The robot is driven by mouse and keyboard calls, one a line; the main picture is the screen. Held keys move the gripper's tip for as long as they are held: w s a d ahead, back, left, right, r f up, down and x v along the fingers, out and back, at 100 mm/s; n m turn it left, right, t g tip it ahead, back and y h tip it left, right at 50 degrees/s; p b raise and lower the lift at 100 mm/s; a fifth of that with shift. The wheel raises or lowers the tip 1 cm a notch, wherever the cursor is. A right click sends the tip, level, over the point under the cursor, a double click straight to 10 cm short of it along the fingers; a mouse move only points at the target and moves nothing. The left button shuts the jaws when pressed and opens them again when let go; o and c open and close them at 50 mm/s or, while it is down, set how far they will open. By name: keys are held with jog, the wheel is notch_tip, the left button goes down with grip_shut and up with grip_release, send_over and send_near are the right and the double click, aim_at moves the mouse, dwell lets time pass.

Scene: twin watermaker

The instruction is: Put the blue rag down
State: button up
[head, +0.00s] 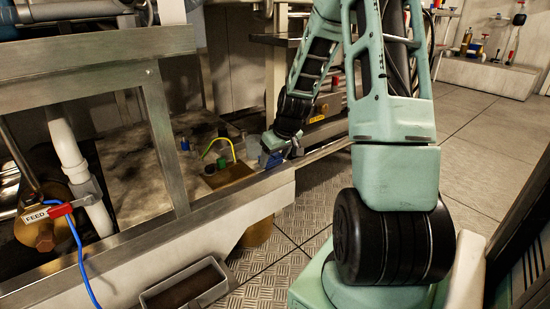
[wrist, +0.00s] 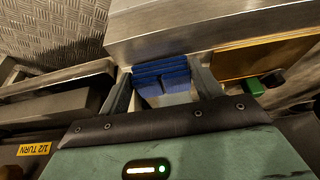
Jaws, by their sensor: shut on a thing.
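The blue rag (wrist: 160,70) is a folded bundle between the two fingers of my gripper (wrist: 163,80) in the wrist view. My gripper is shut on it. The rag is close to the steel rail's edge in that view; I cannot tell whether it touches the rail.
A steel rail (head: 200,222) runs along the frame. A grey tray (head: 184,288) is on the floor. A red valve handle (head: 60,210) is at left. Open tiled floor lies at right.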

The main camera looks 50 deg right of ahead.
jog(key=o, duration=1.1)
jog(key=shift+f, duration=0.1)
jog(key=shift+c, duration=0.2)
jog(key=p+v, duration=0.8)
jog(key=v, duration=0.4)
jog(key=a+r+n+g+y, duration=0.25)
jog(key=a+n, duration=0.25)
jog(key=a, duration=2.3)
jog(key=s+a+r+n+g, duration=0.1)
jog(key=s+a+r+n, duration=0.2)
jog(key=s+a, duration=1.2)
jog(key=shift+s+n+g+h+b, duration=0.35)
jog(key=shift+s+n+h, duration=0.1)
jog(key=shift+s+n, duration=0.6)
